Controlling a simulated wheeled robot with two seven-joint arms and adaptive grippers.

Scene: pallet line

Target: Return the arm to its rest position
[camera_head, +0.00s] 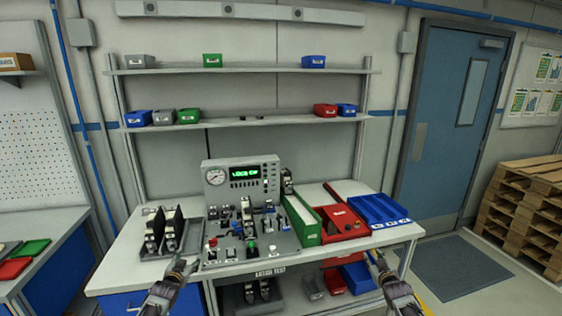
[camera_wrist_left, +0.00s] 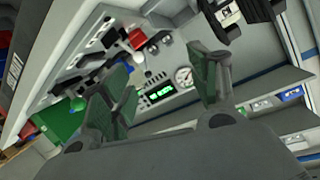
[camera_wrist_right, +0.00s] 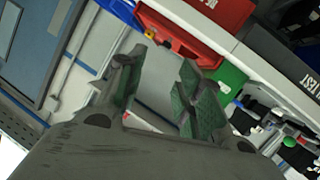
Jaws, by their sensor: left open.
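My right gripper (camera_head: 378,258) is at the bench's front right, in front of the blue bin. In the right wrist view its green-padded fingers (camera_wrist_right: 155,90) are spread and empty. Neither gripper visibly holds anything.
Shelves (camera_head: 250,70) stand behind. Pallets (camera_head: 520,210) are at right.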

